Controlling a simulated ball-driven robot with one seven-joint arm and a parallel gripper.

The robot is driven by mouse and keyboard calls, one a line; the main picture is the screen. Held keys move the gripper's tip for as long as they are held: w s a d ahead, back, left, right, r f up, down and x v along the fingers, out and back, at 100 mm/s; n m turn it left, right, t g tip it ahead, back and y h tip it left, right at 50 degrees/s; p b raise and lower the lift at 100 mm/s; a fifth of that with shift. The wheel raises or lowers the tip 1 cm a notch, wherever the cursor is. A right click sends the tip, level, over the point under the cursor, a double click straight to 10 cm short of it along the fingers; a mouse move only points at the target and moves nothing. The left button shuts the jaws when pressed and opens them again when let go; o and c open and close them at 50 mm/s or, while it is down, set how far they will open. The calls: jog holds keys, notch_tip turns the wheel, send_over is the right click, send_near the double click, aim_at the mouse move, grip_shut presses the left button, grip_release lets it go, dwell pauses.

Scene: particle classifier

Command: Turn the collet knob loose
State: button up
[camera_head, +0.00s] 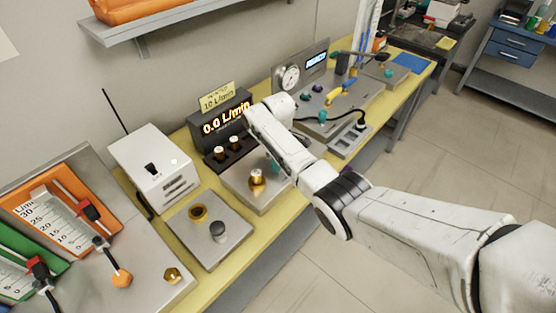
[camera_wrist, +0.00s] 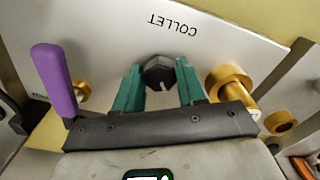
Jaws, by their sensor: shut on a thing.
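In the wrist view, the collet knob (camera_wrist: 159,73) is a dark faceted knob with a pale notch mark. It sits on a light metal plate (camera_wrist: 225,52) beside the printed word COLLET, which appears upside down. My gripper (camera_wrist: 160,82) has green fingers, one on each side of the knob, and is shut on it. In the head view, my gripper (camera_head: 274,166) is mostly hidden behind my white arm; a bit of green finger shows above the metal plate (camera_head: 238,188). The knob is hidden there.
A brass fitting (camera_wrist: 230,82) stands close to the right finger; a brass fitting (camera_head: 257,180) also shows in the head view. A purple bar (camera_wrist: 55,80) is at left in the wrist view. A display (camera_head: 226,122) reads 0.0 L/min. A white box (camera_head: 155,168) stands left.

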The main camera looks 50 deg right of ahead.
jog(key=n, duration=0.5)
jog(key=shift+n, duration=0.3)
jog(key=shift+w+n, duration=0.1)
jog(key=shift+n, duration=2.1)
jog(key=o, duration=1.1)
notch_tip(320, 180, up, 11)
jog(key=shift+f+b, duration=0.1)
jog(key=shift+b, duration=0.5)
